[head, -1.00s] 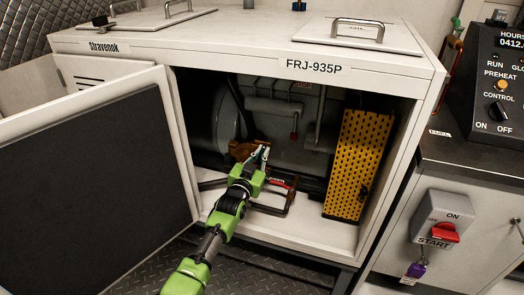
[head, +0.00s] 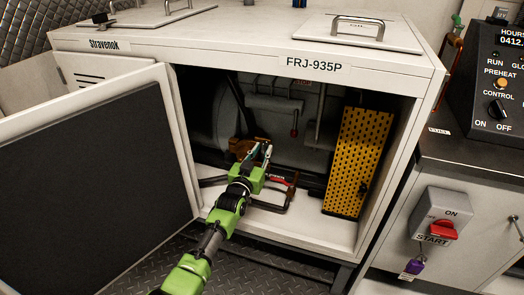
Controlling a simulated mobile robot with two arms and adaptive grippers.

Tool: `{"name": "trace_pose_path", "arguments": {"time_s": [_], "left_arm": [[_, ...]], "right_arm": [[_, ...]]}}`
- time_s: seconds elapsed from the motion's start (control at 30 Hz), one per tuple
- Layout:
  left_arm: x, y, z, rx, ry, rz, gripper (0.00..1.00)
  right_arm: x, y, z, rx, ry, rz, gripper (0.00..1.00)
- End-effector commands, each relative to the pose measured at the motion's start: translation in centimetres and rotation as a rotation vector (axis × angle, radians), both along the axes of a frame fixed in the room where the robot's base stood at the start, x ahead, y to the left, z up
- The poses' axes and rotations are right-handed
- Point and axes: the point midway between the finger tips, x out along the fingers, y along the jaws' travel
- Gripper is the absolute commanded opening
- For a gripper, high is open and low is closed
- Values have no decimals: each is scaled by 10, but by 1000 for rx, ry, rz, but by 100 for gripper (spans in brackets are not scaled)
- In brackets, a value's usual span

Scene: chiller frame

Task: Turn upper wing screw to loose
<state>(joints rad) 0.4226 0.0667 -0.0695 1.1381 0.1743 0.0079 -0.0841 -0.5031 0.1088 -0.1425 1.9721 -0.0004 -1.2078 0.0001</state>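My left arm reaches from the bottom into the open white cabinet labelled FRJ-935P (head: 390,67). My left gripper (head: 262,155) has its grey fingers apart, inside the cabinet near the brown-orange bracket (head: 240,146). The fingers show no object between them. A yellow perforated panel (head: 358,160) stands upright inside at the right, with a small dark knob (head: 363,188) on its right edge. I cannot tell whether this knob is the upper wing screw, and no wing screw is clearly recognisable in the dark interior. My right gripper is not in view.
The cabinet door (head: 90,180) stands open at the left. A dark frame with a red-marked part (head: 278,181) lies on the cabinet floor near my gripper. A red-tipped lever (head: 294,131) hangs inside. A control box with a red switch (head: 444,229) is outside at right.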

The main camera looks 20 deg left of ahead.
Motion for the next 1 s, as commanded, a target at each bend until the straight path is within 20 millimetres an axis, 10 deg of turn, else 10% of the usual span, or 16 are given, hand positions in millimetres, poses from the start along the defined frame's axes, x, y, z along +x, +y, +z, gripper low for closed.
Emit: {"name": "trace_pose_path", "arguments": {"time_s": [0.47,1.0], "left_arm": [[-7,0,2,1,-4,0,24],[-95,3,1,1,-2,0,24]], "right_arm": [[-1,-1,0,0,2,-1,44],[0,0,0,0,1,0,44]]}}
